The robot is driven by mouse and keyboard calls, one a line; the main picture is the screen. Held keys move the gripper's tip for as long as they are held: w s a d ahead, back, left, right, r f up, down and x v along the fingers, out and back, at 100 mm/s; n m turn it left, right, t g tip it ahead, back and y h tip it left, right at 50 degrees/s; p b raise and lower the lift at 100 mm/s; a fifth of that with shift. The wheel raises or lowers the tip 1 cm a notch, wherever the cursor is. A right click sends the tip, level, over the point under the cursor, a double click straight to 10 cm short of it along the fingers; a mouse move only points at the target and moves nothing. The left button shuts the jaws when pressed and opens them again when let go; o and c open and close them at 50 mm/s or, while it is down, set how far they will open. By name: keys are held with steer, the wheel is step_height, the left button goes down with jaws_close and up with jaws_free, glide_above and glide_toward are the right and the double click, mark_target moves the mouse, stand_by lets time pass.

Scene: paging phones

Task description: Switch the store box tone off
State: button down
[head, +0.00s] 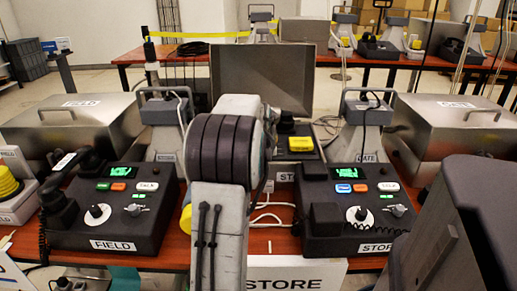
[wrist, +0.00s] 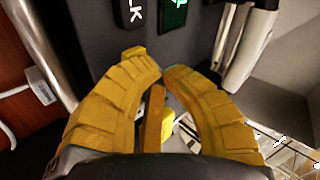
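The STORE unit (head: 377,247) is a dark sloped console at the right in the head view. It has a lit green display (head: 344,173), blue, orange and white buttons, a white-ringed dial (head: 359,215) and a small silver switch (head: 397,210). A dark handset lies at its left side. An open metal box (head: 262,80) stands behind my arm, with a yellow block (head: 300,144) beside it. My gripper (wrist: 161,74) shows yellow fingers with tips together, apparently empty, before a dark panel (wrist: 100,30) with white lettering and a green patch. My arm hides the gripper in the head view.
The FIELD console (head: 111,245) stands at the left on the red-brown table. Closed metal boxes (head: 75,125) (head: 462,118) flank both consoles. Grey stands (head: 366,125) with cables rise behind. Loose white cables cross the table middle.

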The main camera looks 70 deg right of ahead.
steer(key=shift+r, duration=0.4)
steer(key=shift+r+p, duration=2.7)
steer(key=shift+r, duration=0.35)
